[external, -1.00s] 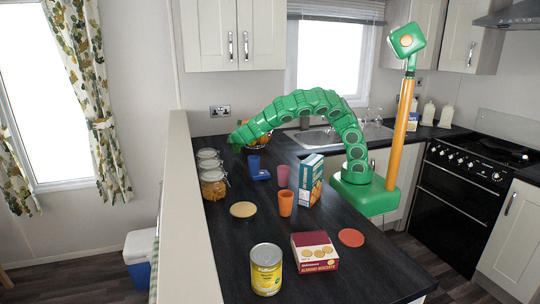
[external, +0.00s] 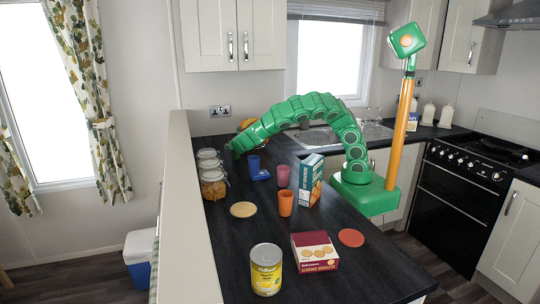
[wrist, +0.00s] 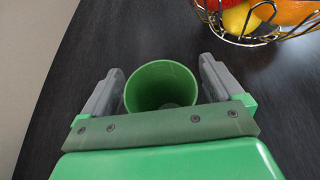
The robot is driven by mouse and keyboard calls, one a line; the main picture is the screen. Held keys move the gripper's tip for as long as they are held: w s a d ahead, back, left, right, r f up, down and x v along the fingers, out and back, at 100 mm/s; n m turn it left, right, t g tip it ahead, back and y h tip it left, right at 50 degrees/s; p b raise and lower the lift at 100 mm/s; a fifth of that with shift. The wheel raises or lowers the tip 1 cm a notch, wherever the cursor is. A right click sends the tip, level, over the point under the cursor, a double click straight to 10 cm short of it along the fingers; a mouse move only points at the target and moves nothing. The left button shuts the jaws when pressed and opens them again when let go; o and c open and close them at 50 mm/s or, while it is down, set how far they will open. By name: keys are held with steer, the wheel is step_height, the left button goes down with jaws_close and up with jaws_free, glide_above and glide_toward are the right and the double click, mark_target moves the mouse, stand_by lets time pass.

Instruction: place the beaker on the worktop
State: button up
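The beaker (wrist: 160,86) is green and open-topped. In the wrist view I look down into it. It stands between the two grey fingers of my gripper (wrist: 163,80), with its rim close to both. A narrow dark gap shows between the rim and the right finger. The fingers sit wide apart at the ends of the palm, so my gripper looks open around the beaker. In the external view my gripper (external: 234,150) is low over the far left of the worktop (external: 235,268), behind the jars. The beaker cannot be made out there.
A wire fruit basket (wrist: 252,36) is just beyond my gripper, at the upper right. Several glass jars (external: 213,185) line the worktop's left edge. Blue, pink and orange cups (external: 285,203), a box (external: 311,180), a tin (external: 266,270) and a biscuit box (external: 315,252) stand nearer.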

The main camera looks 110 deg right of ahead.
steer(key=shift+r, duration=0.1)
steer(key=shift+a+r, duration=0.2)
steer(key=shift+a, duration=0.25)
steer(key=v, duration=1.1)
